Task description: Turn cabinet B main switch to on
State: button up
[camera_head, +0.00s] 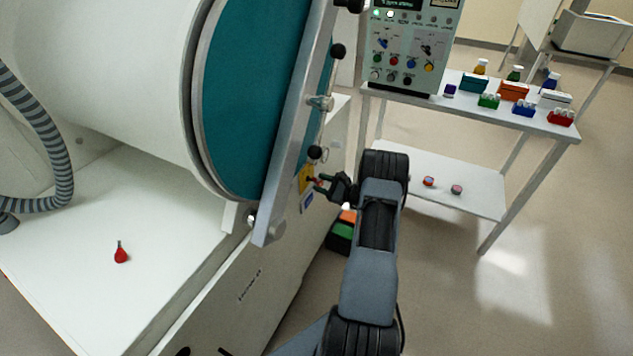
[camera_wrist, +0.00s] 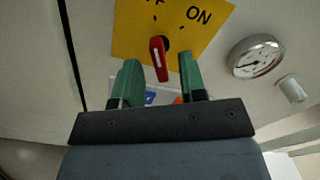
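The main switch is a red handle (camera_wrist: 158,58) with a white line on a yellow plate (camera_wrist: 130,35). In the wrist view its upper end leans slightly toward the partly cut-off label on the left, away from "ON" on the right. The plate (camera_head: 306,178) also shows in the head view, on the front of the white cabinet (camera_head: 255,285). My gripper (camera_wrist: 161,62) is open in front of the plate. The green fingers stand either side of the handle with visible gaps; I cannot tell how deep they reach. No cabinet letter is readable.
A round gauge (camera_wrist: 255,57) sits right of the plate. The teal glovebox door (camera_head: 262,90) with its metal bar (camera_head: 292,130) is just above my gripper. A shelf table (camera_head: 470,108) with a control panel is behind; floor at right is clear.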

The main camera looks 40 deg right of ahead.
jog(key=shift+x, duration=1.2)
grip_shut()
